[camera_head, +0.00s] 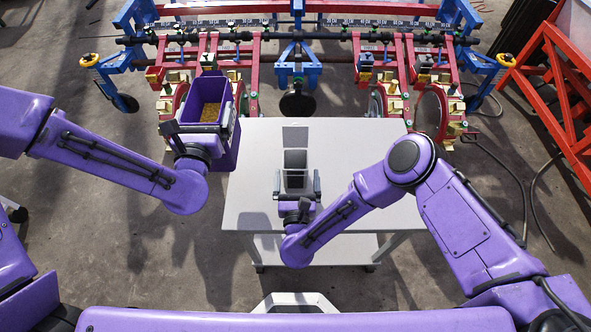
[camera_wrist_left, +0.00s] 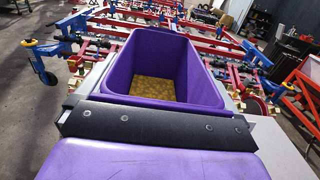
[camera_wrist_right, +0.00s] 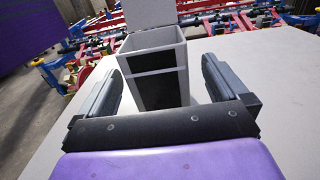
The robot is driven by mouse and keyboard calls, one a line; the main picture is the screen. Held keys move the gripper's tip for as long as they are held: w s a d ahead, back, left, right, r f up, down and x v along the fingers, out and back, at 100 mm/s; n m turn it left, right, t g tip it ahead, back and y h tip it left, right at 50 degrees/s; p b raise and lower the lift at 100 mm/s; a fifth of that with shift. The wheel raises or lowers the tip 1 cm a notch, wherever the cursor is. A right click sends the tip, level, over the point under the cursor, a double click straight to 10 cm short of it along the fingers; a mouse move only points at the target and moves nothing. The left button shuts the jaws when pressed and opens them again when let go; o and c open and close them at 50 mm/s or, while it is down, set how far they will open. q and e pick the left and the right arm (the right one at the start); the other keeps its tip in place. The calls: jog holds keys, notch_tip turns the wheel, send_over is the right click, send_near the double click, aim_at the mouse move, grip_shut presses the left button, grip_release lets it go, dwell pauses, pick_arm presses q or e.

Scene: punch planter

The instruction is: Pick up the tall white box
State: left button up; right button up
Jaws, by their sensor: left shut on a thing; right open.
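The tall white box (camera_wrist_right: 160,65) stands upright on the table in the right wrist view, with an open top and dark panels on its near face. It also shows in the head view (camera_head: 295,158), near the middle of the table. My right gripper (camera_head: 297,188) is open, with its fingers at the near left and right of the box; contact cannot be told. My left gripper (camera_head: 199,143) is shut on a purple bin (camera_wrist_left: 160,93) and holds it at the table's left edge. Yellow pieces (camera_wrist_left: 157,90) lie inside the bin.
The light grey table (camera_head: 365,150) is clear to the right of the box. A red and blue planter machine (camera_head: 300,50) stands beyond the table. A red frame (camera_head: 555,95) stands at the far right.

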aim_at(295, 157)
jog(key=w, duration=0.6)
jog(key=shift+w+a+f, duration=0.1)
jog(key=shift+w+a, duration=0.1)
jog(key=c, duration=1.1)
